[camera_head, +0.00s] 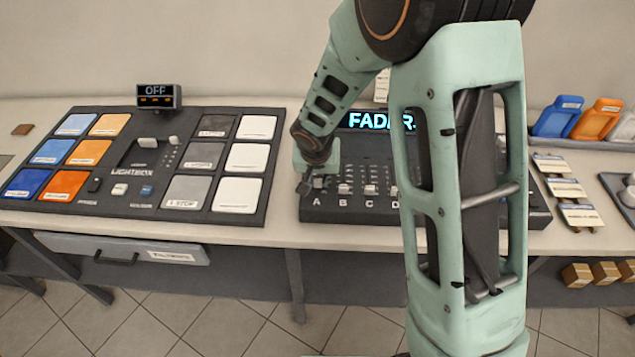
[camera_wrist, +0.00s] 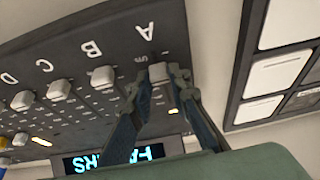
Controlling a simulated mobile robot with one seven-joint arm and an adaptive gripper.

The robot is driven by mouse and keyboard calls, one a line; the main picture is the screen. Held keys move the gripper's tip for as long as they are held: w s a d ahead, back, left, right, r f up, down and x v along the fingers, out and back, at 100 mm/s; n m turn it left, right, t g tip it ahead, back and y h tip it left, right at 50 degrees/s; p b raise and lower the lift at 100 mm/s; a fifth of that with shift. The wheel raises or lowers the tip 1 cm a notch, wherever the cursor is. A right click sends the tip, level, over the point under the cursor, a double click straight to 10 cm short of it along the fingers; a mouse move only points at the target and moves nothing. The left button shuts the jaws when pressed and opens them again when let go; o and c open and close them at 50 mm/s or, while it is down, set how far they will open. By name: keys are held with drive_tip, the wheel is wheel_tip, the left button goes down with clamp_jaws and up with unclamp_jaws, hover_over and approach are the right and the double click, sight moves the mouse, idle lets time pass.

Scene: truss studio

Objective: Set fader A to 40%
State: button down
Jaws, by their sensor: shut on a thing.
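The dark fader console (camera_head: 312,211) stands on the bench at the middle, marked A, B, C and D along its front edge. In the wrist view the console is upside down. The pale fader A knob (camera_wrist: 158,72) sits close to its letter A. My gripper (camera_wrist: 163,80) is shut on this knob, with a finger on each side. In the head view my gripper (camera_head: 318,183) is low over the front left of the console, and the knob is hard to make out there. The lit display reading FADERS (camera_wrist: 115,159) is partly hidden in the head view (camera_head: 372,121) by my arm.
Fader B's knob (camera_wrist: 103,77) is close beside my gripper, with fader C (camera_wrist: 60,90) and fader D (camera_wrist: 22,100) farther along. The lightbox panel (camera_head: 128,203) lies left of the console across a narrow gap. Blue and orange bins (camera_head: 558,118) stand at right.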

drive_tip(key=shift+w, duration=0.75)
drive_tip(key=c, duration=1.8)
unclamp_jaws()
drive_tip(key=shift+r, duration=0.1)
drive_tip(key=v, duration=1.2)
drive_tip(key=shift+s+d, duration=0.1)
